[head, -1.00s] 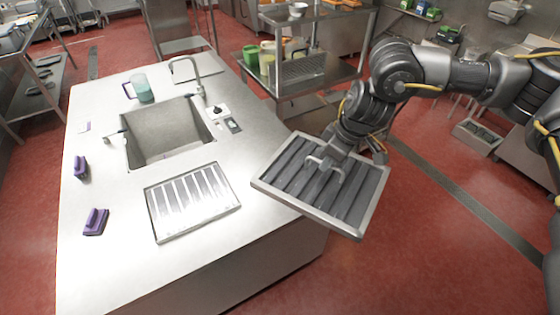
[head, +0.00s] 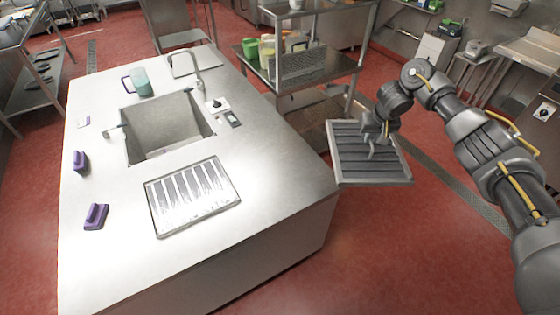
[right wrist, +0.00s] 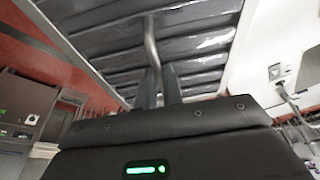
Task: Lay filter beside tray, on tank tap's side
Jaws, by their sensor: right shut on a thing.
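The filter (head: 352,168), a dark slatted panel with a pale metal frame, hangs tilted in the air just off the right edge of the counter. My right gripper (head: 378,137) is shut on its handle. In the right wrist view the fingers (right wrist: 159,88) hold the bent metal handle (right wrist: 152,45) against the slats. The tray (head: 170,232), shallow with a metal rim and bright slats inside, lies flat on the counter. The tank (head: 160,125) is sunk into the counter behind it, with a small tap (head: 117,128) at its left wall. My left gripper is not in view.
A tall faucet (head: 198,80) and a control plate (head: 233,119) stand by the tank. Two purple scrubbers (head: 96,216) (head: 80,162) sit on the left; a jug (head: 141,82) is at the back. Counter right of the tray is clear. A shelf rack (head: 300,68) stands beyond.

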